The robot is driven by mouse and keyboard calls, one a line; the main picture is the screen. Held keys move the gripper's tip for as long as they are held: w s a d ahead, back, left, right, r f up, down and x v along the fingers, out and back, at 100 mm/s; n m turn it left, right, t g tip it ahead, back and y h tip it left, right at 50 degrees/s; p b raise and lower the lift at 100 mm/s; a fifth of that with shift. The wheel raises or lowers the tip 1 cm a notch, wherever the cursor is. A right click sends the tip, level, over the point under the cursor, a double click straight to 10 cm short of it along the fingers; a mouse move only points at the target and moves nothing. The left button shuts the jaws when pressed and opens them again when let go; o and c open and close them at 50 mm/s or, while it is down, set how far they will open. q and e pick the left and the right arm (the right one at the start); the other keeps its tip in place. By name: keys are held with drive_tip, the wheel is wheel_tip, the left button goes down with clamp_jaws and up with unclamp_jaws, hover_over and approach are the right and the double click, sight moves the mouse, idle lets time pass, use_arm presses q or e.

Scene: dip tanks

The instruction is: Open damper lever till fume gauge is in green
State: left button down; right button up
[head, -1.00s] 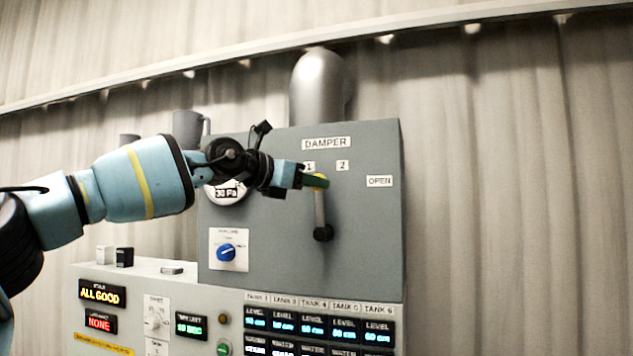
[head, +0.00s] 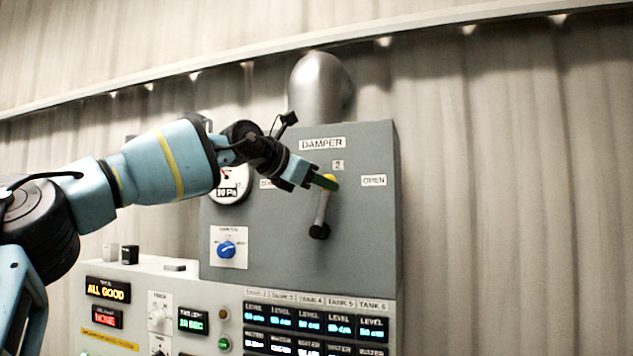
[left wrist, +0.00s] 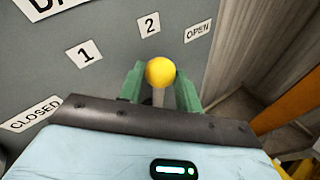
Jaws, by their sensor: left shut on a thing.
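The damper lever (head: 323,210) is a grey bar on the grey panel, pivoting on a black hub (head: 319,231) with a yellow knob at its top. It leans slightly right of upright, its knob just below the "2" label (head: 338,165). My left gripper (head: 326,183) is shut on the lever at the knob. In the left wrist view the yellow knob (left wrist: 160,72) sits between the green fingers. The fume gauge (head: 230,183) is partly hidden by my left arm; its readout seems to show about 30 Pa, and its needle and green zone are unclear. My right gripper is out of view.
The "OPEN" label (head: 373,181) is right of the lever, with clear panel between. A blue knob (head: 227,250) is at lower left. Tank level displays (head: 312,325) line the console below. A duct (head: 318,88) rises behind the panel.

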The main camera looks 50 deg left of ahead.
use_arm(q)
drive_tip(key=shift+w+d, duration=0.1)
drive_tip(key=shift+d, duration=0.05)
idle(0.3)
drive_tip(key=c, duration=1)
unclamp_jaws()
drive_tip(key=v, duration=0.7)
drive_tip(key=shift+s+b, duration=0.35)
drive_tip(key=shift+b, duration=0.1)
drive_tip(key=shift+r, duration=0.15)
